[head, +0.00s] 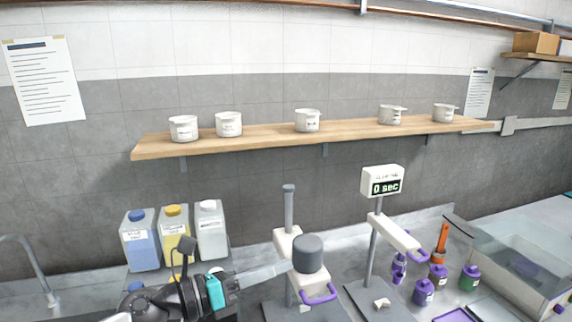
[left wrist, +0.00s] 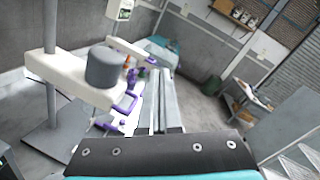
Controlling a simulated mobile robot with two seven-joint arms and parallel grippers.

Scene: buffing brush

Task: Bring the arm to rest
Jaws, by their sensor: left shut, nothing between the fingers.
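My left gripper (head: 290,266) reaches in from the lower left in the head view, with a teal band near its wrist. Its long grey fingers are shut and empty; they also show in the left wrist view (left wrist: 164,100). Its tips are near the white stand (head: 287,243) with a dark grey cylinder (head: 308,254) and a purple handle (head: 319,294); I cannot tell whether they touch. In the left wrist view the cylinder (left wrist: 103,68) is left of the fingers. My right gripper is not in view.
A second stand carries a display (head: 383,181) reading "0 sec". Jugs (head: 211,232) stand at the left. Purple, green and orange items (head: 438,272) are on the right of the counter. A wooden shelf (head: 265,136) with several white pots spans the wall above.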

